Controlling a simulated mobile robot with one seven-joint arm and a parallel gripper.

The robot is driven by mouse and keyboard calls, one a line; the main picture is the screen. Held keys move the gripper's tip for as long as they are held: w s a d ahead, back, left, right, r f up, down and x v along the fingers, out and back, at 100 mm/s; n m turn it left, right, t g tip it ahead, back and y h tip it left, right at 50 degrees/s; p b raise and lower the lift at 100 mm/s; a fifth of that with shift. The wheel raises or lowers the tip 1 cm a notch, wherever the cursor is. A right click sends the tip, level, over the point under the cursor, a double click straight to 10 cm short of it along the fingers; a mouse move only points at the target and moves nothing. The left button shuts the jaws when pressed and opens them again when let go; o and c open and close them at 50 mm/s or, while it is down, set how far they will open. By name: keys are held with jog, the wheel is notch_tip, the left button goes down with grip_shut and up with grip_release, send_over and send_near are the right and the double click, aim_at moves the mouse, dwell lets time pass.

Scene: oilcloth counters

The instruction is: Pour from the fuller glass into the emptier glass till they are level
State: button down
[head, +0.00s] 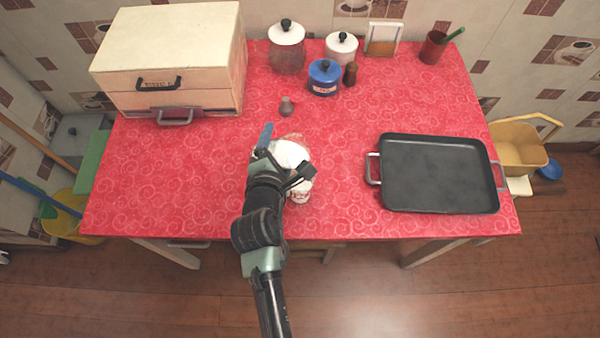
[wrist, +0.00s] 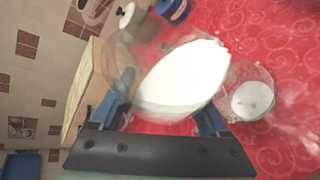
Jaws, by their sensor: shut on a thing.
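My gripper (wrist: 170,108) is shut on a clear glass of white liquid (wrist: 185,80), with one blue finger on each side. The held glass is tilted, and its white content fills much of the wrist view. It also shows in the head view (head: 291,152), partly behind my gripper (head: 277,152). The other glass (wrist: 250,95) stands on the red cloth just right of the held one in the wrist view, with white liquid low inside. In the head view it shows partly (head: 301,190), below the held glass. I cannot tell whether liquid is flowing between them.
A black tray (head: 437,172) lies to the right on the red counter (head: 340,110). A cream drawer box (head: 170,55) stands at back left. A small grey shaker (head: 286,106), a blue pot (head: 324,78) and white-lidded jars (head: 287,48) stand behind the glasses.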

jog(key=shift+w+d+m+y+b, duration=0.1)
jog(key=shift+d+m+y+b, duration=0.25)
jog(key=shift+b, duration=0.35)
dwell(2.6)
jog(key=shift+a+f, duration=0.1)
jog(key=shift+a, duration=0.05)
dwell(0.5)
jog(key=shift+a, duration=0.25)
jog(key=r+n+p, duration=0.1)
jog(key=p, duration=0.1)
jog(key=shift+r+p, duration=0.3)
jog(key=shift+p, duration=0.1)
jog(key=shift+d+r+n+g+h+p, duration=0.25)
jog(key=shift+n+h+p, duration=0.2)
jog(key=shift+h+p, duration=0.5)
notch_tip(320, 180, down, 3)
jog(key=shift+a+r+n+g+b, duration=0.1)
jog(key=shift+n+g+b, duration=0.15)
jog(key=shift+n+b, duration=0.3)
jog(key=shift+w+a+f+n+h, duration=0.1)
jog(key=shift+a+f+n+h, duration=0.45)
jog(key=shift+f+h, duration=0.15)
